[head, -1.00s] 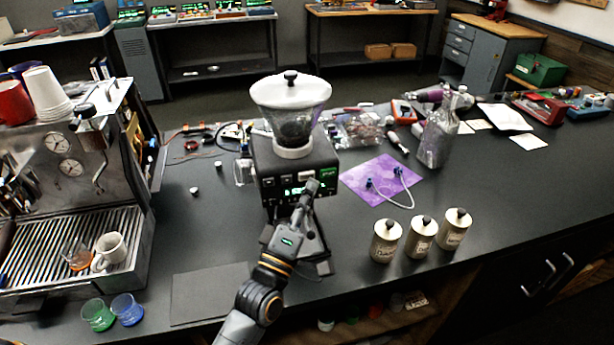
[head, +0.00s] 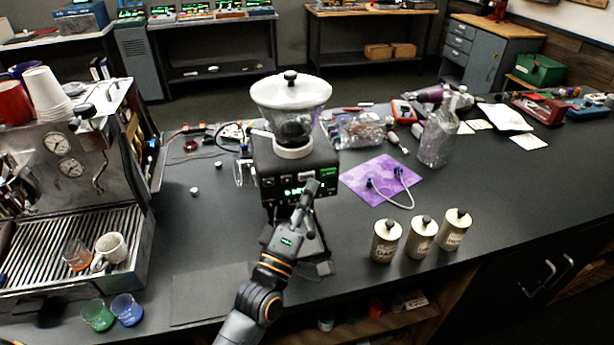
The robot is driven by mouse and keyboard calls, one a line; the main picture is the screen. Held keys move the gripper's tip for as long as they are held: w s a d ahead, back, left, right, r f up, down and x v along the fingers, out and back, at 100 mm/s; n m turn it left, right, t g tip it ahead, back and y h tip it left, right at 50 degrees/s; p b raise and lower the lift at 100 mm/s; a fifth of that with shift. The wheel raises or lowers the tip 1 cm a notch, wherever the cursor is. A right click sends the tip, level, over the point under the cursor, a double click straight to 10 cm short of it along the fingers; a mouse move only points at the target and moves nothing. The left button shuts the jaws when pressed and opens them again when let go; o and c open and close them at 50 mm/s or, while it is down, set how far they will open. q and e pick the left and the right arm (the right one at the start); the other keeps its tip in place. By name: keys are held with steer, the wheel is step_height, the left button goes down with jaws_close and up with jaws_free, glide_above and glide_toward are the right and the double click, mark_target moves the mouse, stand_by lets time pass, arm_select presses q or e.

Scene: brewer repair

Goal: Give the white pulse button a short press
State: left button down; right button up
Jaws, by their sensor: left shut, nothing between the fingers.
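The coffee grinder (head: 268,165) stands in the middle of the counter, with a clear hopper under a white lid on top. Its front panel has a lit green display (head: 293,191) and a small row of buttons. A whitish button (head: 306,175) shows on the panel just above my gripper's tip. My left gripper (head: 311,188) is shut and empty, with its tip at the panel just below that button. I cannot tell whether the tip touches the panel. The gripper hides part of the panel's lower right. My right gripper is not in view.
The espresso machine (head: 70,160) stands at the left with cups on top. Three labelled canisters (head: 421,238) stand at the right front. A dark mat (head: 208,294) lies front left.

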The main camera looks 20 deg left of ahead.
arm_select(q)
steer(key=shift+w+a, duration=0.1)
steer(key=shift+w, duration=0.05)
steer(key=shift+w+a, duration=0.15)
steer(key=shift+w, duration=0.05)
steer(key=shift+w+a, duration=0.2)
steer(key=shift+w, duration=0.1)
stand_by(0.8)
steer(key=shift+s+d, duration=0.1)
steer(key=shift+s, duration=0.05)
stand_by(2.1)
steer(key=shift+s+d, duration=0.35)
steer(key=shift+s, duration=0.2)
steer(key=s+d, duration=0.1)
steer(key=s, duration=0.1)
steer(key=s+d+p, duration=0.1)
steer(key=s, duration=0.1)
steer(key=shift+d, duration=0.4)
